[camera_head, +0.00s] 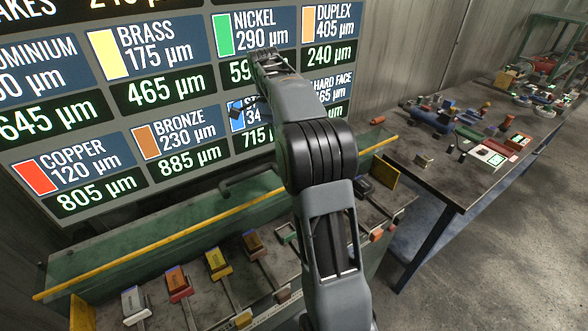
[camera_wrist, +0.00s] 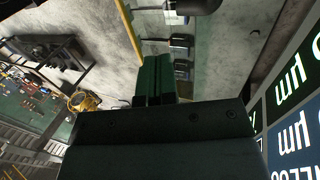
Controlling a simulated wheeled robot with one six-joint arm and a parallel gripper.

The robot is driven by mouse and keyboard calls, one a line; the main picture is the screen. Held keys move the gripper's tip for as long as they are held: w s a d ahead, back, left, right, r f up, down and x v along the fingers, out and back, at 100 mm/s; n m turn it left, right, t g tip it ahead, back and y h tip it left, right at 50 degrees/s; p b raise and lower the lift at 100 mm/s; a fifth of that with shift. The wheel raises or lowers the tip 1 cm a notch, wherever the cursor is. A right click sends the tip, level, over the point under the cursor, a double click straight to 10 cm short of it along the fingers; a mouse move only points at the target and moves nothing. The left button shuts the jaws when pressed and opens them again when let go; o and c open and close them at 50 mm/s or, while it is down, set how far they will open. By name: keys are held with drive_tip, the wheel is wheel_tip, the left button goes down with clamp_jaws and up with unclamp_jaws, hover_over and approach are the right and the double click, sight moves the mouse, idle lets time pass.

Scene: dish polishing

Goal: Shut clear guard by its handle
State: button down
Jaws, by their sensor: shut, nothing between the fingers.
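My gripper (camera_head: 268,58) is raised in front of the lit sign in the head view, at the far end of my arm. In the wrist view its dark green fingers (camera_wrist: 156,78) are together and hold nothing.
Several colour-tagged levers (camera_head: 217,262) stand along the bench front. The lit sign (camera_head: 150,90) fills the wall close behind my gripper. A cluttered table (camera_head: 455,165) stands to the right, with open floor (camera_head: 500,260) beside it.

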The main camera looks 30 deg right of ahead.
drive_tip(key=x, duration=0.6)
drive_tip(key=shift+s+f, duration=0.2)
drive_tip(key=shift+f, duration=0.05)
drive_tip(key=s, duration=0.2)
drive_tip(key=shift+s+f, duration=0.1)
drive_tip(key=shift+s, duration=0.25)
drive_tip(key=shift+s+f+p, duration=0.1)
drive_tip(key=shift+s+p, duration=0.2)
drive_tip(key=shift+s, duration=0.4)
